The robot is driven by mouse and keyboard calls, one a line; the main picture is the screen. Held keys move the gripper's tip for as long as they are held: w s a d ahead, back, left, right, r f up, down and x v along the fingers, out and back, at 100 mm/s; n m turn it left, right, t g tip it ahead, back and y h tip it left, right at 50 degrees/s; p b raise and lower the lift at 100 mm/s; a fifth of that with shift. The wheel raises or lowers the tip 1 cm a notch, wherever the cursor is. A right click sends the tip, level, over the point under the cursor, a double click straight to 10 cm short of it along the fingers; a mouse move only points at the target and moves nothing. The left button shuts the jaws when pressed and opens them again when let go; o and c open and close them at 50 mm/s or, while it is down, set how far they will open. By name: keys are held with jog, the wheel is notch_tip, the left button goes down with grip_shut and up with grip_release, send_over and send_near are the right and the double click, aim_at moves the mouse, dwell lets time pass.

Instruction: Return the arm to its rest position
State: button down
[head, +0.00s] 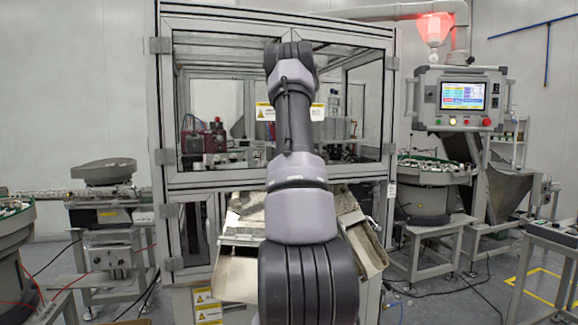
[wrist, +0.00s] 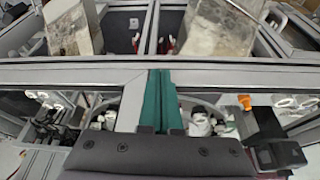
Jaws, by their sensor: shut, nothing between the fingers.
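My arm rises up the middle of the head view, in front of the glass-walled assembly cell (head: 275,181), and bends away at its top. My gripper cannot be made out in the head view. In the wrist view my gripper (wrist: 163,76) shows at the bottom centre, its two green fingers pressed together with nothing between them. The fingers point toward a grey frame bar of the cell (wrist: 80,75), which crosses the wrist view. Whether they touch the bar cannot be told.
Metal chutes (head: 237,275) stick out from the cell's front beside my arm. A control panel (head: 462,98) hangs at the right above a bowl feeder (head: 425,190). Another bowl feeder (head: 104,170) stands at the left. A workbench edge (head: 545,236) is at the far right.

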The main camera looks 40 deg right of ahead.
jog(key=s+a+r+t+y, duration=0.1)
jog(key=s+a+r, duration=0.2)
jog(key=a+r, duration=0.45)
jog(key=s+a+r, duration=0.2)
jog(key=a+r, duration=0.2)
jog(key=a, duration=0.6)
jog(key=s+a+r+t+y, duration=0.1)
jog(key=s+a, duration=0.3)
jog(key=a, duration=0.3)
jog(key=s+a, duration=0.4)
jog(key=a, duration=0.3)
jog(key=s+a+f+y, duration=0.1)
jog(key=s+a+f, duration=0.3)
jog(key=s+a, duration=0.4)
jog(key=s+a+f+n+t+y, duration=0.1)
jog(key=s+a+f, duration=0.3)
jog(key=s+a, duration=0.5)
jog(key=s, duration=0.3)
jog(key=shift+a, duration=0.2)
